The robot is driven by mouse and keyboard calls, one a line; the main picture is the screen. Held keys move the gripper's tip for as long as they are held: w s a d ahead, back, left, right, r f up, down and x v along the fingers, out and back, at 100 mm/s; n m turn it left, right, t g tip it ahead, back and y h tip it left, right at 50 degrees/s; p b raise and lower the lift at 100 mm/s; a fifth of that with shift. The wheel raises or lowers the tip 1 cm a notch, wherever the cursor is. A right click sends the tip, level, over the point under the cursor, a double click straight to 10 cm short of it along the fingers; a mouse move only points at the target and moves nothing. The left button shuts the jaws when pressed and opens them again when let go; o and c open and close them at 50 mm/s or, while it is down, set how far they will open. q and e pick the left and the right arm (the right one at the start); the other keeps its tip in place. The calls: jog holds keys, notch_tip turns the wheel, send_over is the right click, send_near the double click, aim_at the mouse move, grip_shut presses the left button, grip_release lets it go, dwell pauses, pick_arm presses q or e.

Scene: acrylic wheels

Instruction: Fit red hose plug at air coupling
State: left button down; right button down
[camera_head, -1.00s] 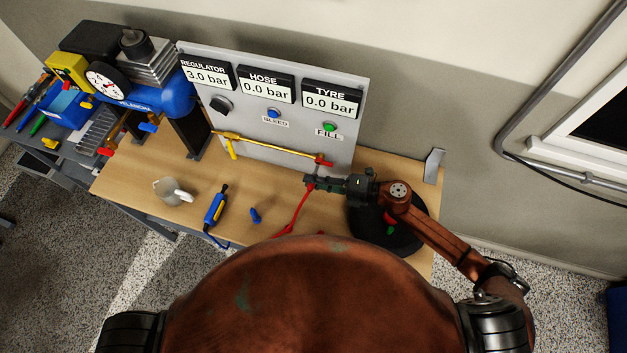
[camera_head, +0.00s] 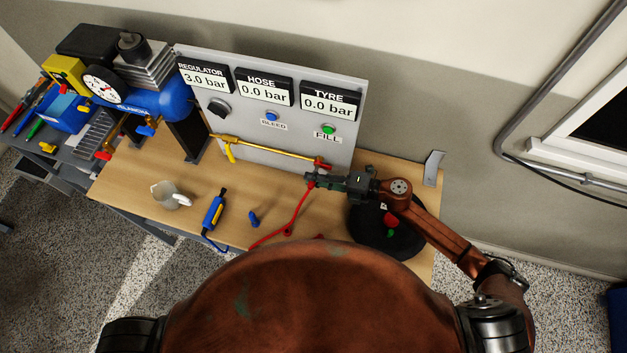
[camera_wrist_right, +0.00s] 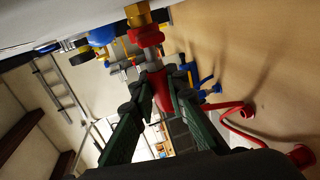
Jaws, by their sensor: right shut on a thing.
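The air coupling is a red collar on a brass fitting at the right end of the yellow pipe, below the panel (camera_head: 322,164); the coupling (camera_wrist_right: 146,36) shows at the top of the wrist view. My right gripper (camera_head: 312,180) is just below and in front of it. In the wrist view its green fingers (camera_wrist_right: 160,88) are shut on the red hose plug (camera_wrist_right: 158,100). The plug's grey nose points towards the coupling and is close to it; I cannot tell whether they touch. The red hose (camera_head: 295,217) trails down from the gripper. My left gripper is not in view.
The upright panel (camera_head: 357,120) with three displays stands behind. A blue plug (camera_head: 253,218), a blue-and-black tool (camera_head: 213,212) and a pale mug (camera_head: 165,194) are on the table to the left. A black round wheel (camera_head: 385,240) lies to the right, under my right arm.

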jog(key=shift+w+d+r, duration=0.1)
jog(key=shift+w, duration=0.25)
jog(key=c, duration=1.8)
grip_release()
jog(key=v, duration=1.2)
